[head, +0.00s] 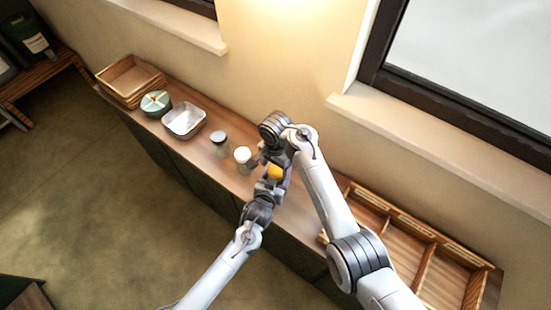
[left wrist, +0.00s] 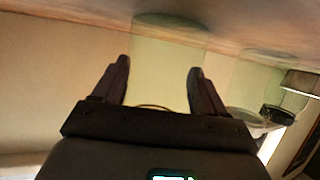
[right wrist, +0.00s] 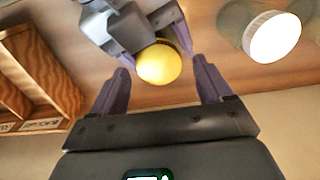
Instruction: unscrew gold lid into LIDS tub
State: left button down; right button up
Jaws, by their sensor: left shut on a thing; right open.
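The gold lid (head: 275,172) tops a jar held between my grippers above the counter; in the right wrist view the lid (right wrist: 158,66) shows round and yellow. My left gripper (head: 269,184) is shut on the jar's clear body (left wrist: 166,75), seen between its fingers in the left wrist view. My right gripper (right wrist: 162,82) is open, its fingers on either side of the lid with gaps showing. Its fingers are partly hidden in the head view. A metal tub (head: 185,135) stands at left on the counter; no LIDS label is readable.
A white-lidded jar (head: 242,154) and a dark-lidded jar (head: 219,138) stand close by on the counter. A green round container (head: 156,103) and a wooden crate (head: 104,76) are farther left. A divided wooden tray (head: 422,262) lies at right. The window wall borders the counter.

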jog(key=shift+f, duration=0.9)
jog(key=c, duration=1.1)
jog(key=n, duration=0.4)
jog(key=shift+n, duration=0.4)
jog(key=n, duration=0.5)
jog(key=shift+a+n, duration=0.1)
jog(key=shift+n, duration=0.2)
jog(key=o, duration=1.2)
jog(key=shift+c, duration=0.2)
